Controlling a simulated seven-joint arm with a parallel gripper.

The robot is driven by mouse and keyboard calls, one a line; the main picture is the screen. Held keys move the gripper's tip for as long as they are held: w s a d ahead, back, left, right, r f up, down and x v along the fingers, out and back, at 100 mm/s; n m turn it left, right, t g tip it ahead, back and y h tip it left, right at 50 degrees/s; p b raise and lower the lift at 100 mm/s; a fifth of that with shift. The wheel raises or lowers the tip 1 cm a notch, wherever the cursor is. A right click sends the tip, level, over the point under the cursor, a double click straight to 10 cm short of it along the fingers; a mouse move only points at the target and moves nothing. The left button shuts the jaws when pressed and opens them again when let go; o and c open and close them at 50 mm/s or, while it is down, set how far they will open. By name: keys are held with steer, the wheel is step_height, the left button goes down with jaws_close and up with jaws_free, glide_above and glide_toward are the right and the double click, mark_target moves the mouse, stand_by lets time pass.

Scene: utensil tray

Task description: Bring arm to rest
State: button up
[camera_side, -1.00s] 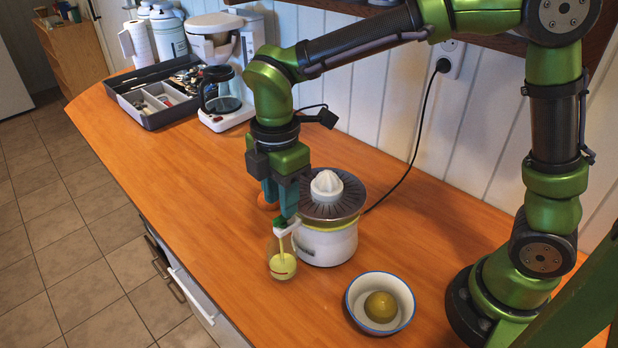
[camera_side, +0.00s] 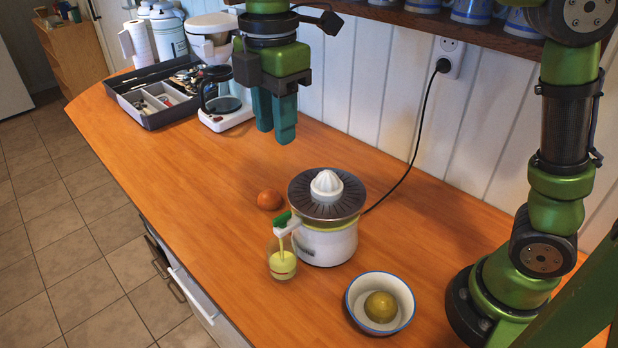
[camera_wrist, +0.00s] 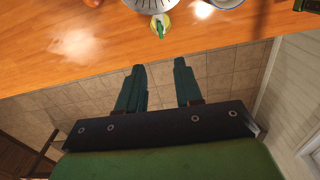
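My gripper (camera_side: 275,134) hangs high above the counter, fingers pointing down, behind and above the juicer in the side view. In the wrist view my gripper (camera_wrist: 159,66) has its two fingers apart with nothing between them. The white citrus juicer (camera_side: 327,245) stands on the counter with its grey ribbed top and white cone bare. A glass (camera_side: 283,265) with yellow juice stands under its spout, and a thin yellow stream shows between spout and glass. The green spout lever (camera_side: 282,219) is clear of my gripper. The wrist view also shows the glass (camera_wrist: 161,27).
An orange fruit (camera_side: 270,199) lies beside the juicer. A blue-rimmed bowl (camera_side: 354,311) holds a yellow-green fruit (camera_side: 381,307). A coffee maker (camera_side: 226,118) and grey utensil tray (camera_side: 150,122) stand at the back left. Mugs (camera_side: 471,11) line a shelf above. A black cord (camera_side: 421,125) runs to the wall socket.

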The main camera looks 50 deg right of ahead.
steer(key=s+d+f+m+t+y, duration=0.1)
steer(key=s+d+f+m+t, duration=0.2)
steer(key=s+d+m, duration=0.2)
steer(key=s+d+f+m+t+y, duration=0.1)
steer(key=s+d+f+m+t, duration=0.2)
steer(key=s+d+m, duration=0.3)
steer(key=d+m+t, duration=0.1)
steer(key=d+m, duration=0.3)
steer(key=m, duration=0.6)
steer(key=shift+s+d+f, duration=0.15)
steer(key=shift+d+f, duration=0.25)
